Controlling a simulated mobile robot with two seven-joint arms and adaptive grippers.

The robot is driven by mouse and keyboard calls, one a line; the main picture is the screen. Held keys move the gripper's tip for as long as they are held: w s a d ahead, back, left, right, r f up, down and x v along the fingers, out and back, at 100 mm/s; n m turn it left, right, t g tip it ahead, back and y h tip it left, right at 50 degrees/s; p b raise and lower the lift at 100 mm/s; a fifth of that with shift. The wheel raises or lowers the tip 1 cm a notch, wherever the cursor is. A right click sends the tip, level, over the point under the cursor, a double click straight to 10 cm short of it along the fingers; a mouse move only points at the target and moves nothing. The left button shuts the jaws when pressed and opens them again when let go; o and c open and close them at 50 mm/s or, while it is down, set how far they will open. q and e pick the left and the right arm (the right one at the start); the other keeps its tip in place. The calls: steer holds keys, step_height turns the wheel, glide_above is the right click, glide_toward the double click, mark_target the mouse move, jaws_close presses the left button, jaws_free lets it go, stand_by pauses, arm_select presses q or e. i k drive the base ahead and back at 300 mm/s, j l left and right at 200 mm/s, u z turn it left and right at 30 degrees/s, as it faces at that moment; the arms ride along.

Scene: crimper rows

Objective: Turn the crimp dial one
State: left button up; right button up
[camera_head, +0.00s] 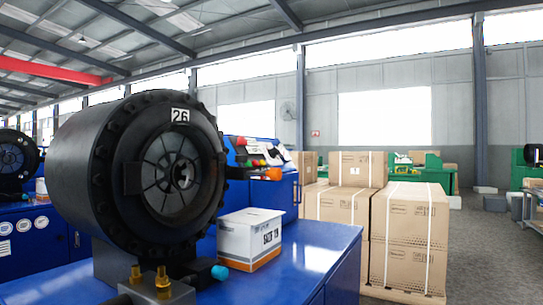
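A large black round crimper head (140,175) marked 26 stands on a blue bench at the left. Its front opening shows a ring of segmented dies (170,178). Behind it on the right is a slanted control panel (262,150) with small coloured knobs, partly hidden by the crimper. An orange knob (274,174) sticks out below the panel. A cyan knob (219,272) sits low beside the crimper's foot. I cannot tell which part is the crimp dial or read any setting. Neither of my grippers is in view.
A white carton (250,239) stands on the blue bench top (312,254) right of the crimper. Brass fittings (162,279) rise from a grey block in front. Strapped cardboard boxes (410,220) are stacked on a pallet. Grey floor (490,240) is open at the right.

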mark_target(274, 152)
steer(key=i+l, duration=0.1)
steer(key=l, duration=0.45)
steer(key=i+l, duration=0.1)
steer(key=l, duration=0.45)
steer(key=i+l+u, duration=0.1)
steer(key=l, duration=0.25)
steer(key=i+l, duration=0.3)
steer(key=i+l+u, duration=0.15)
steer(key=l, duration=0.2)
steer(key=i+l, duration=0.25)
steer(key=i+l+u, duration=0.15)
steer(key=l, duration=0.35)
steer(key=i+l+u, duration=0.1)
steer(key=l, duration=0.25)
steer(key=i+l, duration=0.25)
steer(key=i+l+u, duration=0.1)
steer(key=l, duration=0.35)
steer(key=i+l+u, duration=0.1)
steer(key=i+l, duration=0.25)
steer(key=i+l+u, duration=0.1)
steer(key=l, duration=0.5)
steer(key=i+l+u, duration=0.1)
steer(key=l, duration=0.45)
